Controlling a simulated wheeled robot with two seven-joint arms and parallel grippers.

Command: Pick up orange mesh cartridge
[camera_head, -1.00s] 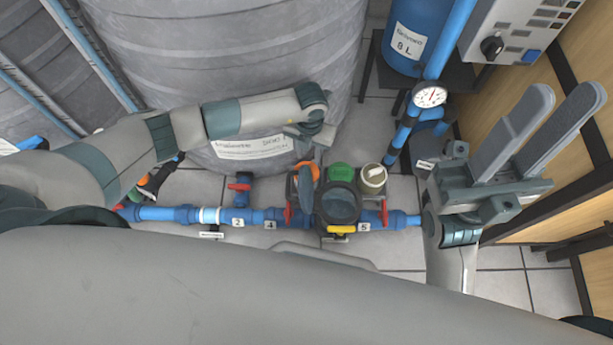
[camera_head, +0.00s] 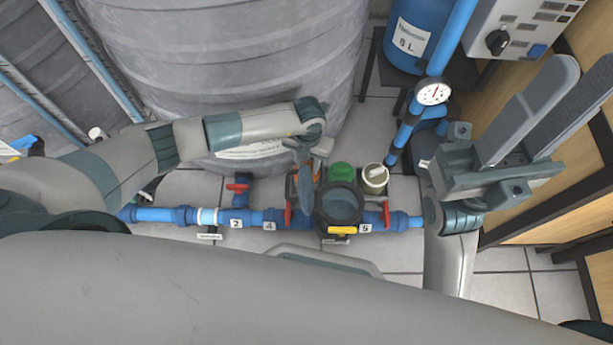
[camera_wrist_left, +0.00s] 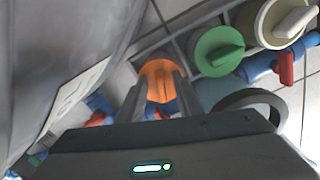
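The orange mesh cartridge (camera_wrist_left: 160,82) shows in the left wrist view, ahead of my left gripper (camera_wrist_left: 158,88) and between its two fingers. The fingers are spread apart and overlap its sides in the picture; I cannot tell whether they touch it. In the head view only a sliver of orange (camera_head: 292,187) shows beside my left gripper (camera_head: 304,192), which hides most of it. My right gripper (camera_head: 590,78) is open and empty, raised at the right.
A green cap (camera_head: 341,172), a cream cap (camera_head: 375,177) and a dark round housing (camera_head: 340,204) stand just right of the left gripper. A blue pipe (camera_head: 160,215) with red valve handles runs across. A large grey tank (camera_head: 220,70) rises behind.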

